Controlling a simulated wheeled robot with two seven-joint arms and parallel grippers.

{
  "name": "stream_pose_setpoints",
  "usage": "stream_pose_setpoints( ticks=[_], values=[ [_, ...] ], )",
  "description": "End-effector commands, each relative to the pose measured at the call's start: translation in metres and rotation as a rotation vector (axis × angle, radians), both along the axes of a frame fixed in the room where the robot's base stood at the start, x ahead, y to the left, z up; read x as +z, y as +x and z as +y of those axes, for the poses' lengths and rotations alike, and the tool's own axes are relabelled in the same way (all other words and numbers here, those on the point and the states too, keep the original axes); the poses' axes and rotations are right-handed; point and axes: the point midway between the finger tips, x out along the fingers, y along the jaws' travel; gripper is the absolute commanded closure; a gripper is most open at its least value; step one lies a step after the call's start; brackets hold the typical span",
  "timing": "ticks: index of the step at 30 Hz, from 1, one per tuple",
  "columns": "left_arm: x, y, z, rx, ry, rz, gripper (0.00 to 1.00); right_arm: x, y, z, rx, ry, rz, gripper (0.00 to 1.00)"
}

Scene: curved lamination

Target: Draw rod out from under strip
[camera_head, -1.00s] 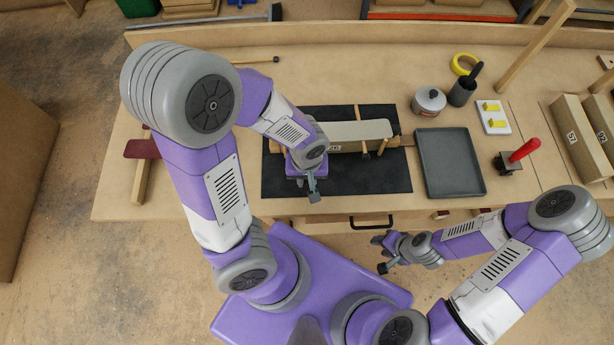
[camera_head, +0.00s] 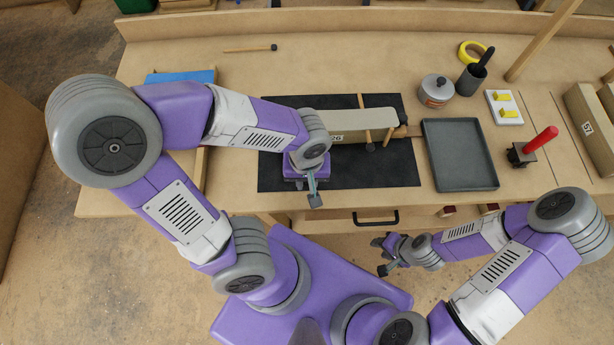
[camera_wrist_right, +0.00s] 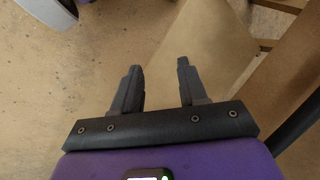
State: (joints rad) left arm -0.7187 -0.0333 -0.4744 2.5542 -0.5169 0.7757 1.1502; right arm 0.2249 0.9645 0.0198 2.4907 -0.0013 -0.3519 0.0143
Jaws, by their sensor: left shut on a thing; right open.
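A pale strip (camera_head: 358,122) lies along the form marked 26 (camera_head: 337,138) on a black mat (camera_head: 400,175). Thin wooden rods (camera_head: 363,104) cross the form, one near its middle and another (camera_head: 389,133) near its right end.
A grey tray (camera_head: 458,155) lies right of the mat. A blue item (camera_head: 180,77) lies at the left, near my left arm.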

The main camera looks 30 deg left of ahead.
Motion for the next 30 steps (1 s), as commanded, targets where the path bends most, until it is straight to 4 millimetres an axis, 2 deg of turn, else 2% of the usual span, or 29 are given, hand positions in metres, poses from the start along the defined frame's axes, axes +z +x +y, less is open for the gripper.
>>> stream_pose_setpoints(
  ticks=[11, 24, 30],
  values=[
    [0.001, -0.003, -0.002, 0.000, 0.000, -0.001, 0.96, -0.003, 0.000, 0.000, 0.000, 0.000, 0.000, 0.57],
    [-0.003, -0.023, -0.013, -0.002, -0.001, -0.004, 0.96, -0.037, 0.000, 0.000, 0.000, 0.000, 0.000, 0.57],
    [0.000, -0.029, -0.016, -0.001, 0.000, -0.001, 0.96, -0.041, 0.000, 0.000, 0.000, 0.000, 0.000, 0.57]
  ],
)
